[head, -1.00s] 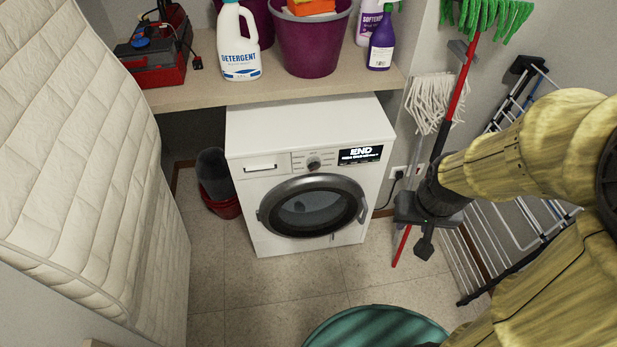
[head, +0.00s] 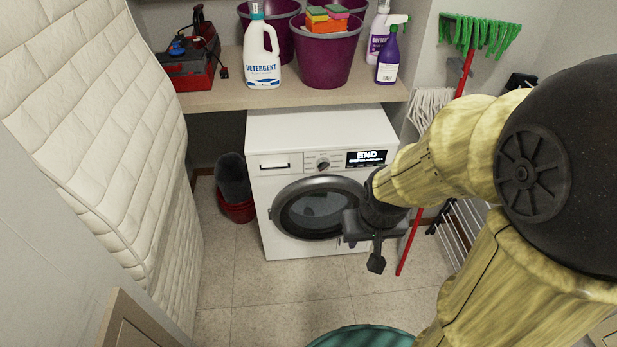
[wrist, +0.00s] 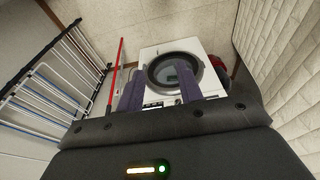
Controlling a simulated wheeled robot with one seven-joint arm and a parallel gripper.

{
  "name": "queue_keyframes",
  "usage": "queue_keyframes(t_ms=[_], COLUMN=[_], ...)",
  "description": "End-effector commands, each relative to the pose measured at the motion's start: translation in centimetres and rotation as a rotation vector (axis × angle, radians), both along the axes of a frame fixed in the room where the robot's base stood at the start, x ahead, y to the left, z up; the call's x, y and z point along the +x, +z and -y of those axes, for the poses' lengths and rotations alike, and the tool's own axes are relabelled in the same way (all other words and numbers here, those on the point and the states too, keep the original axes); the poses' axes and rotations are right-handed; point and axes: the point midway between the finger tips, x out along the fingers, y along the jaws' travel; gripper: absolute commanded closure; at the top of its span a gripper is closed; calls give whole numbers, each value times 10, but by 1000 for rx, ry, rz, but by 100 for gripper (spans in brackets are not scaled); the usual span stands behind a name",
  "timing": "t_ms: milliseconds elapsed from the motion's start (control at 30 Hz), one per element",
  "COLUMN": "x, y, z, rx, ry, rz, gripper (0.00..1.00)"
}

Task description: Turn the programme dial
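The white washing machine (head: 315,130) stands under the shelf in the head view, its round door shut. Its programme dial (head: 323,164) is a small round knob on the top front panel, left of the display (head: 366,158) that reads END. My gripper (head: 376,258) is in front of the machine's lower right side, overlapping the door's right edge, below and right of the dial and apart from it. In the wrist view my gripper (wrist: 159,88) has its two fingers spread with nothing between them. The machine (wrist: 190,47) is beyond them; I cannot make out the dial there.
The shelf (head: 215,97) above holds a detergent bottle (head: 262,60), purple buckets and a toolbox. A padded mattress (head: 100,130) lines the left. A red-handled mop (head: 410,243) and a drying rack (wrist: 50,85) stand on the right. A teal round object (head: 362,337) is at the bottom.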

Motion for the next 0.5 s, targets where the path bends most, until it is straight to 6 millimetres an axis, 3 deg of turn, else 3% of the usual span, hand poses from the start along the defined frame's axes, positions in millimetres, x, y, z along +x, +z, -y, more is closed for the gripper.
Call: queue_keyframes(t_ms=[367,500], x=[0,5], y=[0,-6], z=[0,0], rx=[0,3], ry=[0,-18], rz=[0,8], gripper=[64,36])
